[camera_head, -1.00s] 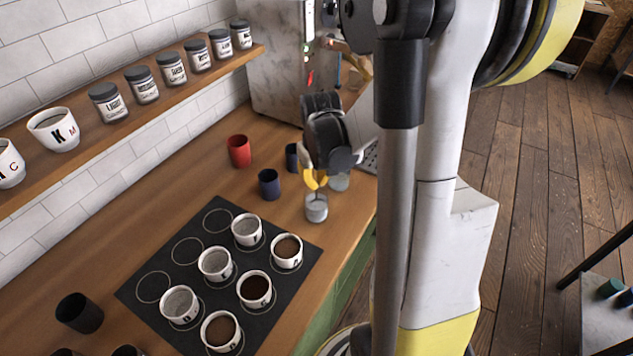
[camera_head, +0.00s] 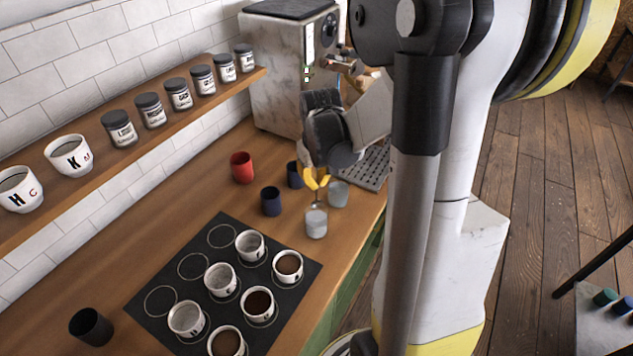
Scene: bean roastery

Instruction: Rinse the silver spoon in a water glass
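My gripper (camera_head: 317,187) points down over the counter, its yellow fingers meeting in a V just above a clear water glass (camera_head: 316,224). The fingers appear shut on the thin upright silver spoon (camera_head: 316,202), of which only a small, faint part shows below the tips. The spoon's lower part is in or directly over the glass; I cannot tell how deep. A second clear glass (camera_head: 338,195) stands just behind and to the right.
A black mat (camera_head: 160,328) with several white cups, some with dark coffee, lies at the front left. A red cup (camera_head: 242,167) and dark blue cups (camera_head: 271,201) stand left of my gripper. A coffee machine (camera_head: 285,75) is behind. A shelf (camera_head: 140,140) holds jars.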

